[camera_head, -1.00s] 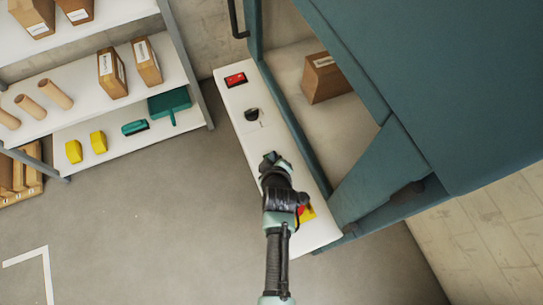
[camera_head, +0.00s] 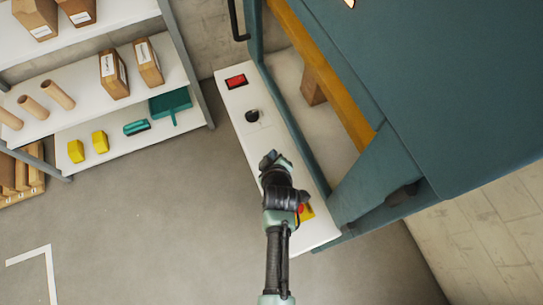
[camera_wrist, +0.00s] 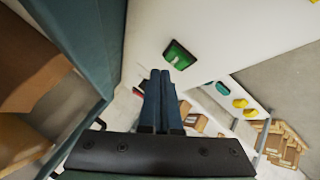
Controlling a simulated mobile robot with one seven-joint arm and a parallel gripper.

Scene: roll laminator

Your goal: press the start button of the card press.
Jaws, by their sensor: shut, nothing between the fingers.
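The card press (camera_head: 450,90) is a large teal machine with a white control panel (camera_head: 285,143) along its front. In the wrist view a green rectangular button (camera_wrist: 180,55) in a dark frame sits on the white panel (camera_wrist: 230,25). My gripper (camera_head: 270,158) is shut and empty over the middle of the panel. In the wrist view its fingertips (camera_wrist: 160,73) show just below the green button; I cannot tell whether they touch it.
A yellow-orange bar (camera_head: 325,80) crosses the press opening, before a brown box (camera_head: 312,88). Shelves (camera_head: 130,80) stand left; floor between is clear.

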